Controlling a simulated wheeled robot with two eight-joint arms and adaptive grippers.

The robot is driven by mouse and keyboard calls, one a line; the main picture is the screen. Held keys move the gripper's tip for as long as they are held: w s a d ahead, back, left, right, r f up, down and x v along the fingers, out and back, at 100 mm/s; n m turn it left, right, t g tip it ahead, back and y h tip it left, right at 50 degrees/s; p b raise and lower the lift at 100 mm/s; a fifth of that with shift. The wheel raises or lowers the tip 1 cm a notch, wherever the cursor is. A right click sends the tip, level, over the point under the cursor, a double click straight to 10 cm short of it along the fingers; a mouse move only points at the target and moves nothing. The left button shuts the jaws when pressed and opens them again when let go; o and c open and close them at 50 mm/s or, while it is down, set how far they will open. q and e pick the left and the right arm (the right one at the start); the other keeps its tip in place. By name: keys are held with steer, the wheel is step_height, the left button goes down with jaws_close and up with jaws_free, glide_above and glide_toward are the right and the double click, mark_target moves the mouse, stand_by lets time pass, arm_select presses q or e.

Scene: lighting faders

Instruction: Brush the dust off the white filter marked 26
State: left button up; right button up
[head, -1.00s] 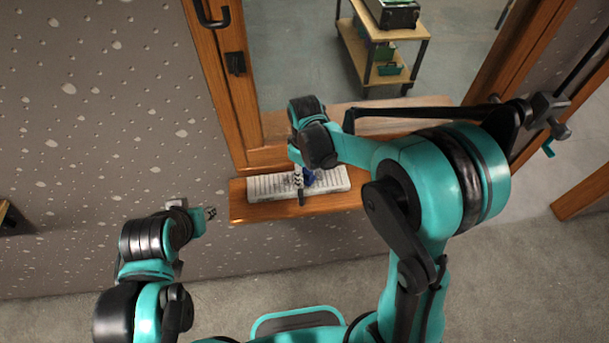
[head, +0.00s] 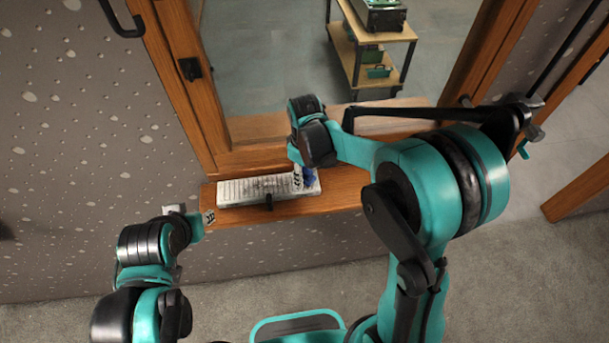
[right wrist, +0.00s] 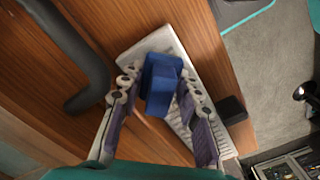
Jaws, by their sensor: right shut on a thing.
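A white slatted filter (head: 250,189) lies flat on the wooden sill (head: 335,195) below the window. No number on it can be read, and I cannot make out dust clearly. My right gripper (head: 303,178) is over the filter's right end in the head view. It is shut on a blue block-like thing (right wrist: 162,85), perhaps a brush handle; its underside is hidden. The filter also shows beneath it in the right wrist view (right wrist: 150,47). Whether the blue thing touches the filter cannot be told. My left gripper (head: 208,217) is near the sill's left end, its fingers too small to judge.
A small black part (head: 268,202) stands at the filter's front edge. A window frame (head: 185,90) rises behind the sill, with a black handle (head: 122,20) at upper left. A shelf cart (head: 372,45) shows beyond the glass. Bare sill lies right of the filter.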

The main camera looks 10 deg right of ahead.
mark_target(304, 170)
steer(key=r, duration=0.1)
steer(key=r+p, duration=0.1)
steer(key=r, duration=0.2)
steer(key=shift+s+a, duration=0.1)
steer(key=shift+a, duration=0.25)
steer(key=shift+r+p, duration=0.25)
steer(key=shift+p, duration=0.25)
steer(key=shift+d+r+p, duration=0.2)
steer(key=shift+r+p, duration=0.3)
steer(key=shift+r, duration=0.25)
steer(key=shift+a+r+p, duration=0.1)
steer(key=shift+r+p, duration=0.5)
steer(key=shift+r, duration=0.35)
steer(key=shift+f, duration=0.1)
